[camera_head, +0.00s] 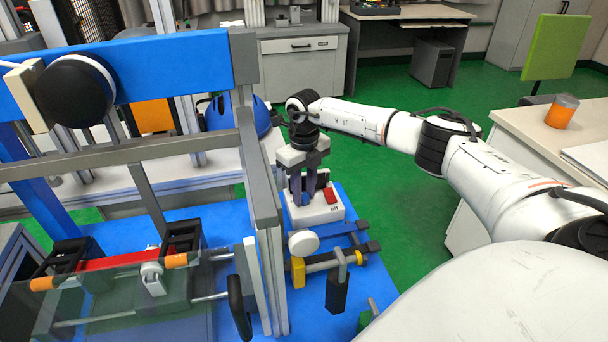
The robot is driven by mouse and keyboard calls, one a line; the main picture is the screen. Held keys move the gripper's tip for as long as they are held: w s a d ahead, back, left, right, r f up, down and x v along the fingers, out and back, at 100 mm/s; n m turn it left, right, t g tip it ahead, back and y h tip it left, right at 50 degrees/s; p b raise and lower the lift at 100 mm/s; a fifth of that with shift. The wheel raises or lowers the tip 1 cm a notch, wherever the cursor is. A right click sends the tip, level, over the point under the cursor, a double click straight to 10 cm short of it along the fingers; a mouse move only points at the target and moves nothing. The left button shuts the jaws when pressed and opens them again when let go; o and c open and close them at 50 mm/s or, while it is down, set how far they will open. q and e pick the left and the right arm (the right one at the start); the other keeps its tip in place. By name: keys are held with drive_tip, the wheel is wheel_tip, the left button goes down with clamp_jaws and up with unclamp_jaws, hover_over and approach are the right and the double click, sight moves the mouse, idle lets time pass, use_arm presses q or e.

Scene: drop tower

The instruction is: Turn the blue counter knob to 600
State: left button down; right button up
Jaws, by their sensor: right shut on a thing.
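The counter box (318,213) is a small white box with a red button (330,195) on the blue base, just right of the drop tower's grey frame. My right gripper (304,192) points straight down over the box's top, its fingers closed around the blue counter knob. The knob is mostly hidden by the fingers. The counter's number cannot be read from here. My left gripper is not in view.
The grey tower upright (262,185) stands close to the left of my right gripper. A blue crossbeam (170,66) runs at upper left. A clamp rod (325,262) is in front of the box. A counter with an orange cup (561,112) stands at right.

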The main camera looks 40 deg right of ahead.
drive_tip(key=shift+r+m+p, duration=0.25)
drive_tip(key=shift+m+p, duration=0.45)
drive_tip(key=shift+m, duration=0.3)
drive_tip(key=m+p, duration=0.2)
drive_tip(key=shift+m, duration=0.3)
drive_tip(key=m+p, duration=0.2)
drive_tip(key=m, duration=0.1)
drive_tip(key=shift+m+p, duration=0.4)
drive_tip(key=m+p, duration=0.2)
drive_tip(key=shift+m, duration=0.3)
drive_tip(key=shift+m+p, duration=0.45)
drive_tip(key=shift+m, duration=0.35)
use_arm(q)
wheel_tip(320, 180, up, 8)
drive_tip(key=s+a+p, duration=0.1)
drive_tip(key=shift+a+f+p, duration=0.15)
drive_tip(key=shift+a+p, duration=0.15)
drive_tip(key=shift+p, duration=0.05)
use_arm(e)
drive_tip(key=shift+w+f+m, duration=0.1)
drive_tip(key=shift+f+m, duration=0.05)
drive_tip(key=shift+m, duration=1.35)
drive_tip(key=shift+d, duration=0.1)
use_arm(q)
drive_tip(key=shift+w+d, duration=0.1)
use_arm(e)
drive_tip(key=o, duration=1.1)
drive_tip(key=shift+c, duration=0.2)
